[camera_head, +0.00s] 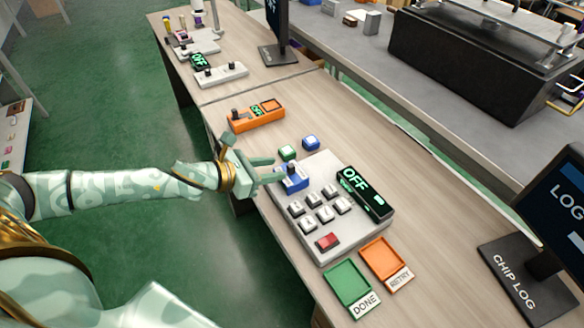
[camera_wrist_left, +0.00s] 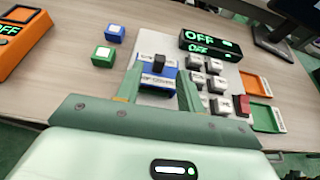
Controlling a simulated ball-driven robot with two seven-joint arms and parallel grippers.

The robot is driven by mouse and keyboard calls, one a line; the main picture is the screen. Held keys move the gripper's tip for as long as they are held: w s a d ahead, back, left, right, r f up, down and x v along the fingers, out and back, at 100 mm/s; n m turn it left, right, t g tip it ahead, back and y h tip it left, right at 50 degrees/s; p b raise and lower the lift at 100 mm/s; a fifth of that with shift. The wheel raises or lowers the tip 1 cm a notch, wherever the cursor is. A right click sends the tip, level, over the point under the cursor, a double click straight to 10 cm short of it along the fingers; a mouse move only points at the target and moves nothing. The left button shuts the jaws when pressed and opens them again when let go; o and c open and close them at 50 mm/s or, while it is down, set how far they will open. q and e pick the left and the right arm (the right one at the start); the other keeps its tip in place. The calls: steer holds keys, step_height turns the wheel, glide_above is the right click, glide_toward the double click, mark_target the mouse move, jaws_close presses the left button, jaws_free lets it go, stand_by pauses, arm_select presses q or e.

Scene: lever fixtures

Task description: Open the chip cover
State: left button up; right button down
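A grey panel (camera_head: 313,238) lies on the wooden table, with a blue chip fixture (camera_head: 292,183) at its left back corner. A black lever knob stands up from the fixture, which also shows in the left wrist view (camera_wrist_left: 157,84) with white labels. I cannot tell whether its cover is open. My left gripper (camera_head: 277,170) is open, with its fingers reaching toward the blue fixture. In the wrist view the two fingers (camera_wrist_left: 160,78) appear on either side of the fixture, with nothing clearly held between them. The right gripper is out of view.
The panel bears several grey keys, a red key (camera_head: 327,241) and a black display (camera_head: 364,193) reading OFF. A green cube (camera_head: 287,152) and a blue cube (camera_head: 310,142) lie behind it. Green DONE (camera_head: 347,288) and orange RETRY (camera_head: 386,264) trays lie in front.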

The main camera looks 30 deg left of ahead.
mark_target(288, 167)
arm_select(q)
steer(key=b+x, duration=0.1)
steer(key=x, duration=0.5)
steer(key=shift+w+d, duration=0.1)
steer(key=shift+w, duration=0.1)
